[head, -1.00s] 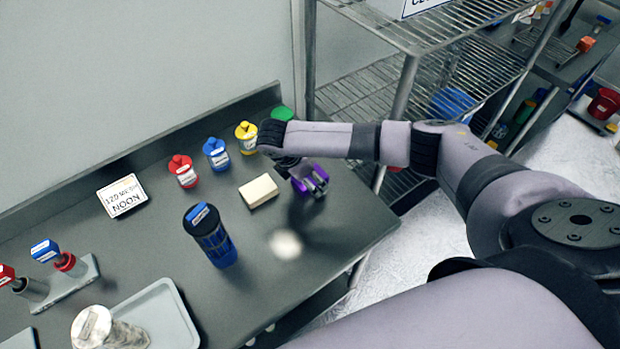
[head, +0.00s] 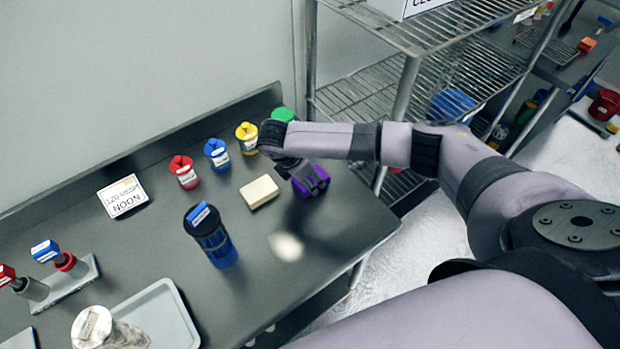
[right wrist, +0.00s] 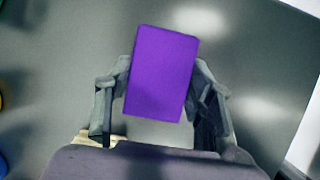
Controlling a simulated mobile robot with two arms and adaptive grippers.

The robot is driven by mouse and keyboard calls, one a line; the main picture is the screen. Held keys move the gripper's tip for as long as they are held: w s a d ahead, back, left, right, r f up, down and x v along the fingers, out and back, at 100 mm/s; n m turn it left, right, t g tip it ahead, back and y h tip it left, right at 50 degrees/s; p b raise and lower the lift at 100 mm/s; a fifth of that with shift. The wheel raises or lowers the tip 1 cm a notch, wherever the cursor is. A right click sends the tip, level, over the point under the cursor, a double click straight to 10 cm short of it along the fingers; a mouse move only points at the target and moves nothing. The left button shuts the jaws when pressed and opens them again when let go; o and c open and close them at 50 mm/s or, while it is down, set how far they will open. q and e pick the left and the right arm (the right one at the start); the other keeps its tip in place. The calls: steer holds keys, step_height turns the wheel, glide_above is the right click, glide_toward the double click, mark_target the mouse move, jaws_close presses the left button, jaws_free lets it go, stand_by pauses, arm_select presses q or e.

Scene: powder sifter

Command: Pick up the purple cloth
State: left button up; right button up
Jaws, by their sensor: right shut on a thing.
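The purple cloth (head: 311,186) is a block-like folded piece at the right part of the grey table. In the right wrist view the cloth (right wrist: 161,73) is a plain purple rectangle between the two fingers. My right gripper (head: 316,185) points down over it and is shut on it, with one finger on each side. In the right wrist view the gripper (right wrist: 161,88) has its fingers against the cloth's long sides. I cannot tell whether the cloth touches the table or is slightly raised. My left gripper is not in view.
A cream block (head: 259,192) lies just left of the cloth. Red (head: 184,172), blue (head: 217,155) and yellow (head: 246,138) jars stand along the back. A dark blue container (head: 212,237) stands nearer. A wire shelf (head: 420,75) rises at the right. The table's front right is clear.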

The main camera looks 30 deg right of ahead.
steer(key=shift+r, duration=0.15)
step_height(320, 180, up, 15)
steer(key=b, duration=0.3)
step_height(320, 180, up, 5)
glide_above(309, 178)
steer(key=shift+r+p, duration=0.1)
steer(key=shift+p, duration=0.35)
steer(key=o, duration=0.5)
steer(key=c, duration=0.5)
